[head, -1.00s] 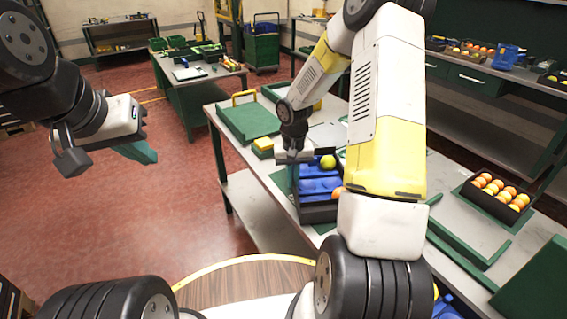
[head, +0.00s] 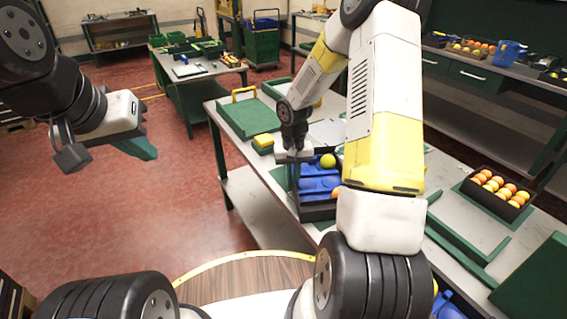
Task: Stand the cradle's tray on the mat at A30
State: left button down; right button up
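A dark tray with a blue insert (head: 318,212) sits on the near table, partly behind my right arm. A yellow-green ball lies at its back, and an orange one shows at its right edge. My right gripper (head: 294,158) points down at the tray's back left wall; its fingertips are largely hidden, so I cannot tell whether they hold the wall. My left gripper (head: 108,155) hangs empty over the floor at the left, its jaws apart. Green mat surface (head: 279,178) shows left of the tray. No A30 label is readable, and I cannot tell which piece is the cradle.
A dark tray of orange and yellow balls (head: 478,198) stands on the table's right. Green rails (head: 462,246) lie in front of it.

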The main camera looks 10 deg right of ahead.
jog(key=o, duration=0.3)
jog(key=shift+r, duration=0.1)
notch_tip(320, 180, up, 7)
jog(key=shift+r, duration=0.1)
jog(key=s+a+r+t+y, duration=0.1)
jog(key=s+r+t, duration=0.2)
jog(key=s+r, duration=0.7)
jog(key=s+a+r+n+t+y, duration=0.1)
jog(key=s+a+r+t, duration=0.1)
jog(key=s+r, duration=0.9)
notch_tip(320, 180, up, 2)
jog(key=shift+r+t, duration=0.2)
jog(key=shift+t, duration=0.3)
jog(key=shift+s, duration=0.1)
